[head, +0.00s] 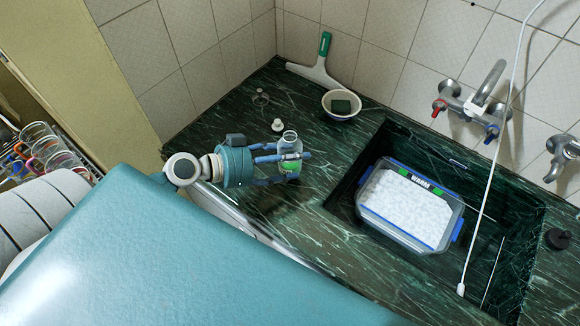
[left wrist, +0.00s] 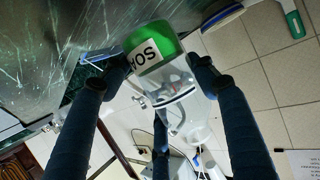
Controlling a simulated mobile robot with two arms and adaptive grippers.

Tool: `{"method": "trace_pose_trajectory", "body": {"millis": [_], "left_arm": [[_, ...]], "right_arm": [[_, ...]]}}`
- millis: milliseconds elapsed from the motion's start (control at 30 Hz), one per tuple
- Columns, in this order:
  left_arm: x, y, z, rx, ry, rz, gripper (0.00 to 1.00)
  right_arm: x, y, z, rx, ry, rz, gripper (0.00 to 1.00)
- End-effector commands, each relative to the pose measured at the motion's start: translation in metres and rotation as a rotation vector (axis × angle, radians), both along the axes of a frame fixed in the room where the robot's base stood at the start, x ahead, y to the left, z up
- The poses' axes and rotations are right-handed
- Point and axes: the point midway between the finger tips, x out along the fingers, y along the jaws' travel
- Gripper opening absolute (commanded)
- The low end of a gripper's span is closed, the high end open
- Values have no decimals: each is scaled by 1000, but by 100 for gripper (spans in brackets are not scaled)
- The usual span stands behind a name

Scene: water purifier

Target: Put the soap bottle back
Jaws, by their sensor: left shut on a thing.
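The soap bottle (head: 289,147) is clear, with a green band and a white label. It is upright over the dark green counter (head: 330,240), left of the sink. I cannot tell whether its base touches the counter. My left gripper (head: 290,164) is shut around its lower body. In the left wrist view the bottle (left wrist: 152,50) sits between the fingers (left wrist: 160,70), with part of the word "SOAP" readable. A small white cap-like piece (head: 277,125) is on the counter just behind it. My right gripper is not in view.
The sink holds a blue-rimmed tub (head: 405,212) marked "WARM" with white contents. Taps (head: 470,105) and a white hose are right.

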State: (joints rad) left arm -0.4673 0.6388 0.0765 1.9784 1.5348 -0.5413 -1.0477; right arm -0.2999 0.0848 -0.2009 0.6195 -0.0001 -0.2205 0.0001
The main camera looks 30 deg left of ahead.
Motion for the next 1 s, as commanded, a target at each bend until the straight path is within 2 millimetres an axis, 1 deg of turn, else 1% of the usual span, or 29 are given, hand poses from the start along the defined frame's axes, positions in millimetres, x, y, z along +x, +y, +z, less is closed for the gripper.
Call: {"method": "trace_pose_trajectory", "body": {"millis": [100, 233, 333, 533, 700, 733, 800, 833, 1000], "left_arm": [[0, 0, -19, -4, 3, 4, 27], [0, 0, -34, -3, 2, 2, 27], [0, 0, -38, -2, 0, 1, 27], [0, 0, -37, 0, 0, 0, 27], [0, 0, -42, 0, 0, 0, 27], [0, 0, -42, 1, 1, 0, 60], [0, 0, -41, 1, 1, 0, 74], [0, 0, -41, 1, 1, 0, 77], [0, 0, -41, 0, 2, 0, 77]], "right_arm": [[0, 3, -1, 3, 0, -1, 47], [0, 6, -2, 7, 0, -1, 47], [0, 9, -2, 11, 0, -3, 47], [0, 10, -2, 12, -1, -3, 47], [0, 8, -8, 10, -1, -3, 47], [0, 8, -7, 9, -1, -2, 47], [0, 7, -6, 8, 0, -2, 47], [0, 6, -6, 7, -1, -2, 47], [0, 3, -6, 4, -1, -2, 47]]}}
